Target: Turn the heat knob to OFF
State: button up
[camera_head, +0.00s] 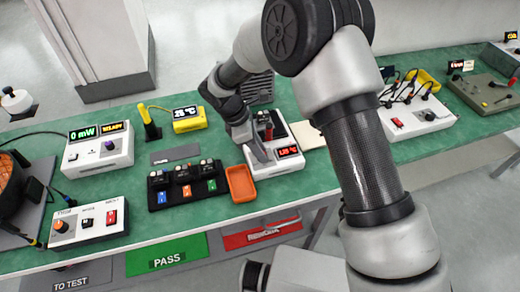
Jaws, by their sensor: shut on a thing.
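My gripper (261,156) points down at the front of a white heater unit (290,165), just left of its red lit display (288,151). Its fingers are shut on what appears to be the heat knob, which the fingers hide. I cannot read the knob's setting. The display shows a red number in °C, too small to read surely. A dark block with a red part (266,131) sits on top of the unit behind the fingers.
An orange tray (241,182) stands close left of the heater. A black rack (161,197) with several small modules is further left. Other white boxes (95,155) (90,222) fill the left. A beige pad (307,135) lies right of the heater. Green bench shows between.

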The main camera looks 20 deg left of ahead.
jog(key=o, duration=1)
jog(key=shift+o, duration=0.2)
jog(key=p+v, duration=0.1)
jog(key=v, duration=1.6)
jog(key=shift+r, duration=0.2)
jog(key=shift+a, duration=0.1)
